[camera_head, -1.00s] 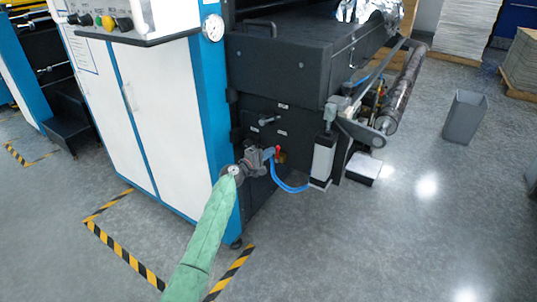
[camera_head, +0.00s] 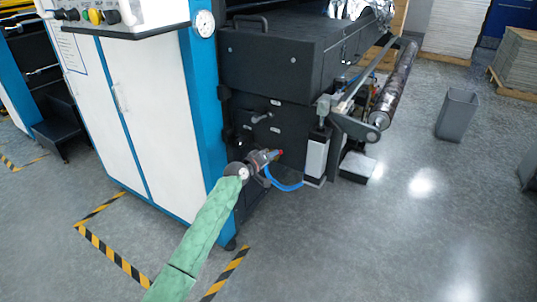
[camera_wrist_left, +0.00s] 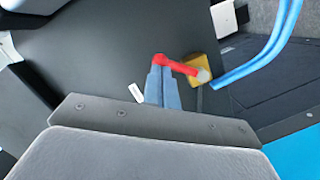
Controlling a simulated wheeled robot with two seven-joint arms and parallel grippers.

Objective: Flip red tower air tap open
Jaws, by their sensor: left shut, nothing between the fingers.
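The red tap lever (camera_wrist_left: 180,66) shows in the wrist view, running from my fingertips to a grey end at the brass-yellow tap body (camera_wrist_left: 203,68). In the head view the red tap (camera_head: 281,152) is a small patch on the machine's lower side. My left gripper (camera_wrist_left: 160,66) is shut and empty, its blue-grey fingertips right at the lever's left end; whether they touch it I cannot tell. In the head view the left gripper (camera_head: 275,155) partly hides the tap. My right gripper is not in view.
A blue hose (camera_head: 284,184) curves below the tap toward a grey-white cylinder (camera_head: 316,157). The white cabinet (camera_head: 155,110) stands left of my gripper. A round gauge (camera_head: 204,23) is above. The floor (camera_head: 390,230) at the right front is clear.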

